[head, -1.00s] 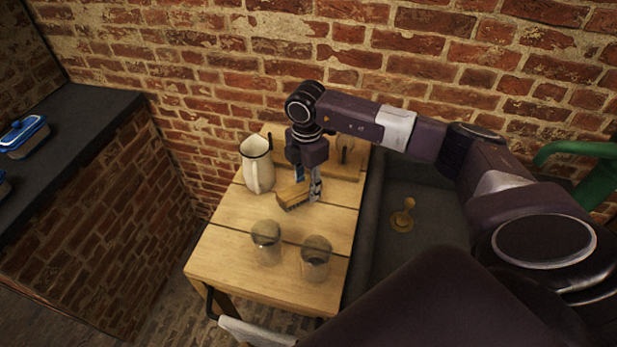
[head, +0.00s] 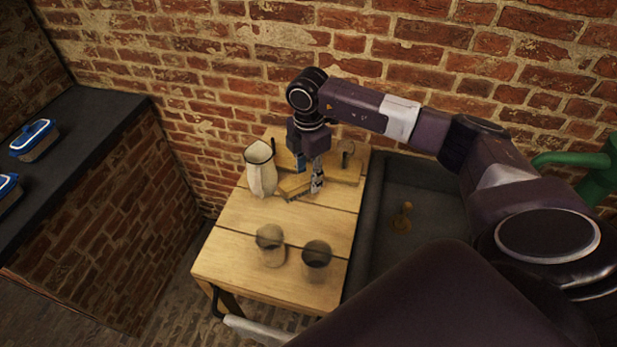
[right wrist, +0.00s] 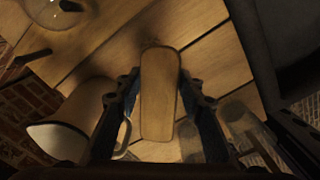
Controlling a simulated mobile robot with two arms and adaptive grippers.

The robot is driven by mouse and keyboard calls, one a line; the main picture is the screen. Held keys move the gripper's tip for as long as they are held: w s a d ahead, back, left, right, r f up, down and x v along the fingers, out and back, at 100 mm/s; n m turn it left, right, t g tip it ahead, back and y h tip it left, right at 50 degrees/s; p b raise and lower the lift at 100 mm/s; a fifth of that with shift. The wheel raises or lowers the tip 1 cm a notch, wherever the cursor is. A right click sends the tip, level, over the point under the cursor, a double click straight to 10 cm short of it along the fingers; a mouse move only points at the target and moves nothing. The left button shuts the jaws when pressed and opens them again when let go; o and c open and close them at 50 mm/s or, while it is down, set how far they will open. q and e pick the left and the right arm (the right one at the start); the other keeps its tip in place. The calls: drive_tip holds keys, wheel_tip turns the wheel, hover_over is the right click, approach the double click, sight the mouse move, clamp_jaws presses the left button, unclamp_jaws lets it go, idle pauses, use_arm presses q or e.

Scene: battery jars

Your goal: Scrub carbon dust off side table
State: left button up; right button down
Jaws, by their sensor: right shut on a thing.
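The wooden side table (head: 230,262) stands against the brick wall. My right gripper (head: 308,182) is low over its back half, shut on a wooden brush (head: 294,186). The brush's smooth back (right wrist: 160,95) lies between both fingers in the right wrist view. Its bristles are mostly hidden, and I cannot tell whether they touch the tabletop. A pale enamel jug (head: 261,172) stands just left of the brush; it also shows in the right wrist view (right wrist: 75,118). I cannot make out carbon dust on the wood. My left gripper is not in view.
Two glass jars (head: 270,247) (head: 317,262) stand on the table's front half. A wooden board (head: 343,172) with a glass item lies at the back right. A dark sink (head: 390,235) adjoins on the right.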

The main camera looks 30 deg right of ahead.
drive_tip(key=shift+r, duration=0.15)
drive_tip(key=shift+r+p, duration=1.05)
drive_tip(key=shift+r, duration=0.4)
drive_tip(key=shift+w+n, duration=0.1)
drive_tip(key=shift+n, duration=0.8)
drive_tip(key=n, duration=0.1)
drive_tip(key=n+t, duration=0.1)
drive_tip(key=n, duration=0.1)
drive_tip(key=shift+w+d+r, duration=0.1)
drive_tip(key=shift+w+r, duration=0.1)
drive_tip(key=shift+r, duration=0.15)
drive_tip(key=n, duration=0.2)
drive_tip(key=d+r+n+t, duration=0.1)
drive_tip(key=n, duration=0.1)
drive_tip(key=shift+w+d+r+t, duration=0.15)
drive_tip(key=shift+w+t, duration=0.15)
drive_tip(key=shift+w, duration=0.05)
drive_tip(key=shift+s+b+x, duration=0.2)
drive_tip(key=shift+b+x, duration=0.25)
drive_tip(key=shift+x, duration=0.35)
drive_tip(key=shift+s+b+x, duration=0.15)
drive_tip(key=shift+b+x, duration=0.25)
drive_tip(key=shift+x, duration=0.4)
drive_tip(key=shift+s+b+x, duration=0.2)
drive_tip(key=shift+b+x, duration=0.25)
drive_tip(key=shift+x, duration=0.35)
